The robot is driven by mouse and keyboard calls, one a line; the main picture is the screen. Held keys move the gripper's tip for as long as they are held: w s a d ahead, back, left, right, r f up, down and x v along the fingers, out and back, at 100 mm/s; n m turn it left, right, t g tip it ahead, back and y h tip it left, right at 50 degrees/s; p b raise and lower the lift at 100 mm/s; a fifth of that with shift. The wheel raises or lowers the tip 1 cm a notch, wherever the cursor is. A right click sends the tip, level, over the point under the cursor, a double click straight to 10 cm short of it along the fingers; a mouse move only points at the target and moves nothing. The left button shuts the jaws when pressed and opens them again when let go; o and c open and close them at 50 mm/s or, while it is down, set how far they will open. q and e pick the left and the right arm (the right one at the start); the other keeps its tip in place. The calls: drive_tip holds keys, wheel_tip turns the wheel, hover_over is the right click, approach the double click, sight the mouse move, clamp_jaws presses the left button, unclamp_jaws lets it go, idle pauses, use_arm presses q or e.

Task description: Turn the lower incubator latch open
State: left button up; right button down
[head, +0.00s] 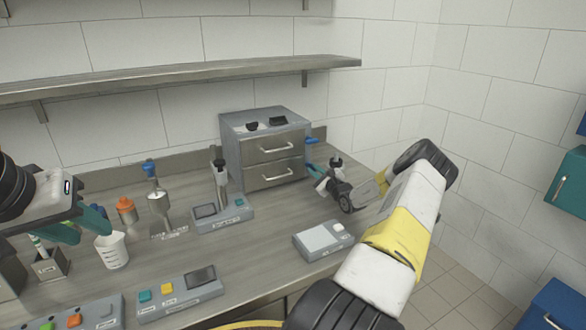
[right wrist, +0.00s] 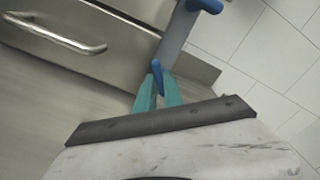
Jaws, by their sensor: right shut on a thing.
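The incubator (head: 263,150) is a grey metal box with two drawer fronts on the bench. Its blue upper latch (head: 313,139) sticks out on the right side and also shows at the top of the right wrist view (right wrist: 205,5). My right gripper (head: 314,167) reaches the lower right side of the incubator. In the right wrist view its teal fingers (right wrist: 158,92) are shut on the blue lower latch (right wrist: 157,72), whose tip shows between them.
A white beaker (head: 113,252) stands just beside my left gripper. An orange-capped bottle (head: 127,211), a dispenser device (head: 222,212), a scale (head: 323,240) and a button panel (head: 180,295) stand on the bench. A metal shelf (head: 180,76) runs above.

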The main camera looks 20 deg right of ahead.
drive_tip(key=m, duration=0.3)
drive_tip(key=shift+m, duration=0.3)
drive_tip(key=shift+f+m, duration=0.1)
drive_tip(key=shift+m, duration=1.8)
drive_tip(key=c, duration=1.5)
unclamp_jaws()
drive_tip(key=shift+o, duration=0.2)
drive_tip(key=s, duration=0.7)
drive_tip(key=shift+s+d, duration=0.3)
drive_tip(key=shift+s, duration=0.1)
